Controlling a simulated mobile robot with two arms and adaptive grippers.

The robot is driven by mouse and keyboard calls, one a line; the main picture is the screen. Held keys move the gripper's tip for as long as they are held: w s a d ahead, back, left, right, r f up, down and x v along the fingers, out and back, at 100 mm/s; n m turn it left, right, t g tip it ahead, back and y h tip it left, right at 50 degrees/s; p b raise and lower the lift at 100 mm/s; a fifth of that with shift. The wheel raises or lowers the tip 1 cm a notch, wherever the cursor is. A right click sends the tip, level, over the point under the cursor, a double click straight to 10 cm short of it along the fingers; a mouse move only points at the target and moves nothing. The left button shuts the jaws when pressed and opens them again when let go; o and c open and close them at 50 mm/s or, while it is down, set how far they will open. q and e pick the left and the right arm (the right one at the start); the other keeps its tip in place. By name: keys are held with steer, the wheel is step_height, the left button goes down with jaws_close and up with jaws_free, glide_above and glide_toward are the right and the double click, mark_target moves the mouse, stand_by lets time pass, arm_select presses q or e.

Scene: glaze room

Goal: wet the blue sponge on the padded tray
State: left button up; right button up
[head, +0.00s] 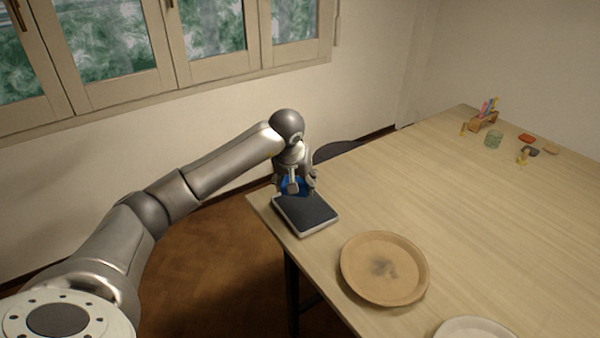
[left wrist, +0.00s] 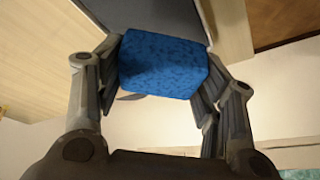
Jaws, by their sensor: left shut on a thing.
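The blue sponge (head: 288,184) is between the fingers of my left gripper (head: 295,187), at the back edge of the padded tray. In the left wrist view the blue sponge (left wrist: 162,66) fills the gap between both fingers of my left gripper (left wrist: 163,75), which is shut on it. The padded tray (head: 308,211) has a dark grey pad and a pale rim and lies at the table's left corner. Its dark pad also shows in the left wrist view (left wrist: 150,14). I cannot tell whether the sponge touches the pad. My right gripper is not in view.
A round tan dish (head: 405,290) with a dark patch inside stands right of the tray. A pale dish (head: 475,327) is cut off at the bottom edge. A pen holder (head: 483,123), a green glass (head: 492,140) and small items sit far right. The table's middle is clear.

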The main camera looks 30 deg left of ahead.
arm_select(q)
steer(key=shift+s+f+b, duration=0.25)
steer(key=shift+f+b, duration=0.15)
steer(key=shift+f, duration=0.2)
step_height(320, 180, down, 4)
steer(key=shift+w+r+b, duration=0.15)
steer(key=shift+b, duration=1)
steer(key=shift+f+b, duration=0.3)
steer(key=shift+f, duration=0.15)
steer(key=shift+f, duration=0.3)
steer(key=shift+r+p, duration=2.15)
steer(key=shift+r, duration=1.5)
steer(key=shift+d, duration=0.15)
